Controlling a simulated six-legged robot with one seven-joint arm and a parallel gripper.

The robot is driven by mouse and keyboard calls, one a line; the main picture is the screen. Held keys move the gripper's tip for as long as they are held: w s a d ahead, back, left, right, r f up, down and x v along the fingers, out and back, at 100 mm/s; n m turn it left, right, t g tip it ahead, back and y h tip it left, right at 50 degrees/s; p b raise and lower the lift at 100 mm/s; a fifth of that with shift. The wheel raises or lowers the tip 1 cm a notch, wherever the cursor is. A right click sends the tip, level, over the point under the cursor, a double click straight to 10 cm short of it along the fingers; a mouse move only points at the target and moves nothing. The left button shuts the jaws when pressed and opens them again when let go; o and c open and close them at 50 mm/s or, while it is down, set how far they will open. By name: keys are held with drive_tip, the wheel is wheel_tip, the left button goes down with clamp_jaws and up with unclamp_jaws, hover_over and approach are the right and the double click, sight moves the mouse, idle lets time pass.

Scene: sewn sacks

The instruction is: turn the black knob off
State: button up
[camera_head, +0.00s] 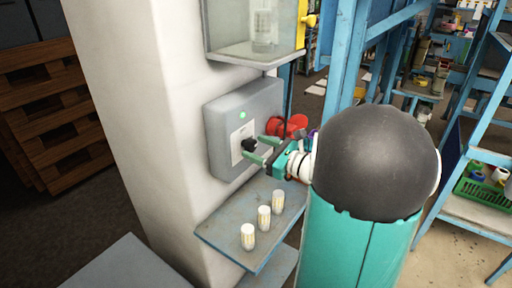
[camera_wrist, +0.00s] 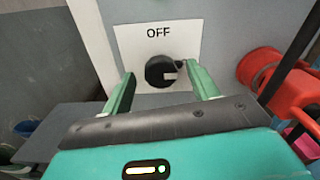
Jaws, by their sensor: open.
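The black knob (camera_head: 249,145) sits on a white plate on the front of a grey box (camera_head: 222,112) fixed to a white pillar. My gripper (camera_head: 258,150) is open in front of the box. In the wrist view my gripper (camera_wrist: 162,88) has one green finger on each side of the knob, with gaps visible. I cannot tell how deep the fingertips reach around it. A green light (camera_head: 242,115) glows above the knob.
A red object (camera_head: 291,126) is at the box's right side, close to my gripper. Below, a blue-grey shelf (camera_head: 222,232) holds three small white containers (camera_head: 264,217). A glass-fronted case (camera_head: 254,30) hangs above. Blue shelving (camera_head: 470,130) stands at the right.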

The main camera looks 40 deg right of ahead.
drive_tip(key=shift+w+a, duration=0.2)
drive_tip(key=shift+w, duration=0.45)
drive_tip(key=c, duration=1)
drive_tip(key=shift+n, duration=0.3)
drive_tip(key=n, duration=0.8)
drive_tip(key=shift+f+n, duration=0.1)
drive_tip(key=shift+n, duration=0.3)
drive_tip(key=n, duration=0.4)
drive_tip(key=shift+n, duration=2.2)
